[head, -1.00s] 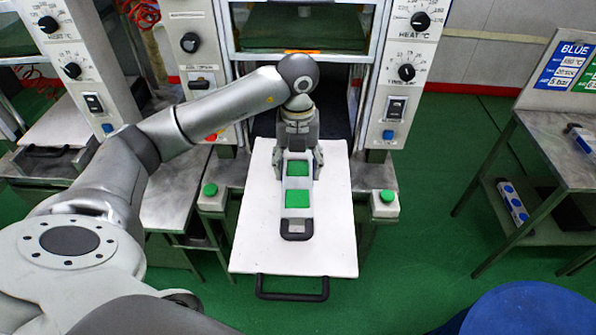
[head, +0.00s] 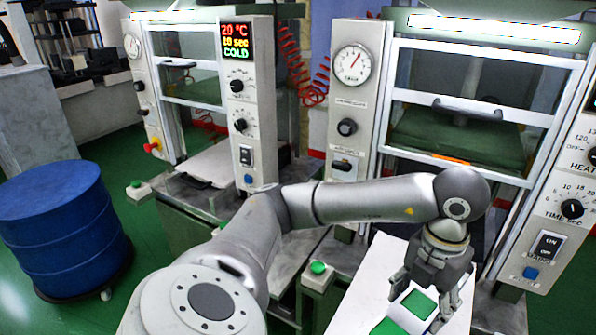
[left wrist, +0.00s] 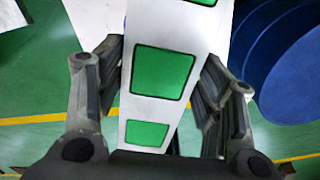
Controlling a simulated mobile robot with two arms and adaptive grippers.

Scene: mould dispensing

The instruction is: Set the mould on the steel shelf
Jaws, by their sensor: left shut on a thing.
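The mould (head: 418,304) is a white block with green panels, at the lower right of the head view; its near end is cut off by the frame. My left gripper (head: 430,296) is shut on it, one finger on each side. In the left wrist view the mould (left wrist: 162,73) runs up between the two fingers of the left gripper (left wrist: 160,95). In the head view the mould appears over a white board (head: 372,282); whether it touches the board I cannot tell. The steel shelf is not in view now. My right gripper is not in view.
The press (head: 480,105) with the white board stands at right, its control posts on both sides. Another press (head: 190,75) stands at left. A blue drum (head: 62,220) on a wheeled base is at far left. Green floor (head: 150,285) is clear between drum and presses.

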